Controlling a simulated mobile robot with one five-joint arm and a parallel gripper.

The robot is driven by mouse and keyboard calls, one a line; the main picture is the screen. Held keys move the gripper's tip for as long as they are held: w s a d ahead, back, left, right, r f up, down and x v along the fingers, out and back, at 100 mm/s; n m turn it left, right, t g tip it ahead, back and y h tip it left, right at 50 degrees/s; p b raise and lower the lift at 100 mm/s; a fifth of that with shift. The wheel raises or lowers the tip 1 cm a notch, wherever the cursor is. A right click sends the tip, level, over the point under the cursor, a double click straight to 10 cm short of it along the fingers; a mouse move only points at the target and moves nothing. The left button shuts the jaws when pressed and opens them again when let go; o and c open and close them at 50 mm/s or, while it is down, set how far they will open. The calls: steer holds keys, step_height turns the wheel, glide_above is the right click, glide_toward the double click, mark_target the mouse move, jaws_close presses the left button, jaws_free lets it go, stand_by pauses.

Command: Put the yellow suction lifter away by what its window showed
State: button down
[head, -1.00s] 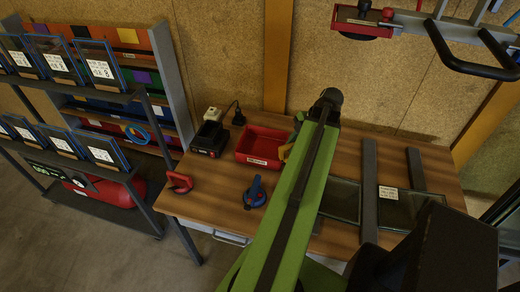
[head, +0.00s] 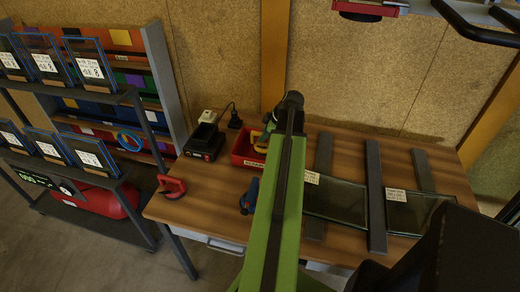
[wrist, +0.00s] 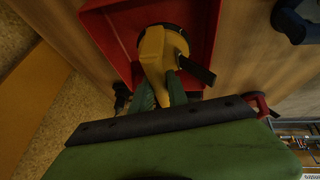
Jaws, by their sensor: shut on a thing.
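The yellow suction lifter (wrist: 152,55) is between the green fingers of my gripper (wrist: 162,90), which is shut on it. In the wrist view it lies over the inside of the red tray (wrist: 106,38), with a dark round part beside its handle. In the head view the lifter (head: 262,142) shows above the red tray (head: 240,160), partly behind my arm. I cannot tell whether it touches the tray floor. Its window cannot be read here.
A red suction lifter (head: 171,186) and a blue one (head: 249,196) stand on the bench (head: 210,190). A black charger-like box (head: 204,143) is left of the tray. Labelled glass panes (head: 337,200) lie by dark rails (head: 375,200) at right. A shelf rack (head: 110,95) stands left.

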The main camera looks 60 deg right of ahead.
mark_target(259, 144)
steer(key=shift+w+a+f, duration=0.2)
steer(key=shift+w+f, duration=0.15)
steer(key=shift+w, duration=0.2)
steer(key=shift+w+a+f, duration=0.15)
steer(key=shift+w+f, duration=0.15)
steer(key=shift+w, duration=0.25)
step_height(259, 144, down, 4)
steer(key=b, duration=0.4)
steer(key=shift+f+b, duration=0.15)
steer(key=shift+b, duration=0.25)
steer(key=shift+r, duration=0.2)
steer(key=shift+f, duration=0.15)
steer(key=c, duration=1.3)
jaws_free()
steer(key=shift+s, duration=0.1)
